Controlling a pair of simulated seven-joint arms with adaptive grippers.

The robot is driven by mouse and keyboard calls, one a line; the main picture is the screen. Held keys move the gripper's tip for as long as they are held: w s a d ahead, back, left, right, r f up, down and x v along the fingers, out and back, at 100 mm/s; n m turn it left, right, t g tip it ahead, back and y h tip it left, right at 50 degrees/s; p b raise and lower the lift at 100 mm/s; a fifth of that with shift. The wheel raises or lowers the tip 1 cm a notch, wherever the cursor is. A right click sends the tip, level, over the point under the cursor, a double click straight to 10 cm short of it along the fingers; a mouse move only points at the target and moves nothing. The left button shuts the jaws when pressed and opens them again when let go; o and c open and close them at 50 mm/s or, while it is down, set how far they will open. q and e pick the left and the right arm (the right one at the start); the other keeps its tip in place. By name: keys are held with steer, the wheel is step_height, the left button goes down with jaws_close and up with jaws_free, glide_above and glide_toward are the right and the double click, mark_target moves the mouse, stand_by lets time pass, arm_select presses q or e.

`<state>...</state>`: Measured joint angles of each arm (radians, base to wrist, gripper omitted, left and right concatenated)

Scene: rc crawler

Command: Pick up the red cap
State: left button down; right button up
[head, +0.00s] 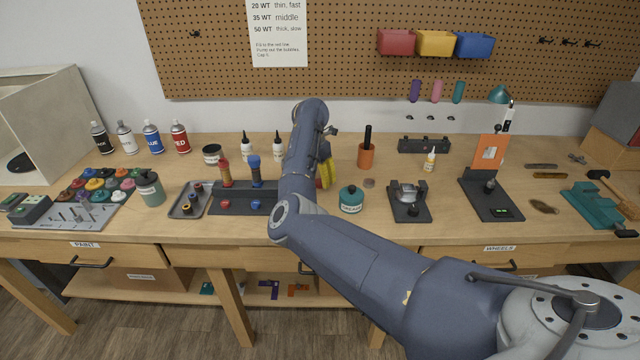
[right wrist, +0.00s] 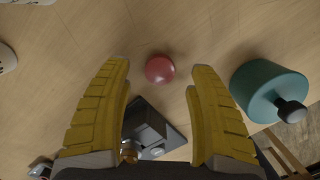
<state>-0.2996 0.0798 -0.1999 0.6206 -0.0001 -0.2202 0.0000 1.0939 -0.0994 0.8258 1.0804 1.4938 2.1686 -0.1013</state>
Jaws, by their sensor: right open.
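The red cap (right wrist: 160,69) lies on the bare wooden table top in the right wrist view. It sits ahead of the tips of my right gripper, roughly midway between them. My right gripper (right wrist: 158,78) is open, with its two yellow fingers wide apart and nothing held. In the head view the yellow fingers of my right gripper (head: 325,172) show partly behind my right arm, over the middle of the bench. My left gripper is not in view.
A teal jar with a black knob (right wrist: 268,92) stands close by the right finger; a teal jar (head: 351,199) shows in the head view. A dark device (right wrist: 152,128) shows between the fingers. A black stand (head: 240,202) and an orange cup (head: 366,155) flank the gripper.

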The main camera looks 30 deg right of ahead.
steer(key=shift+d+f, duration=0.15)
steer(key=shift+f, duration=0.9)
steer(key=c, duration=1)
steer(key=shift+c, duration=0.2)
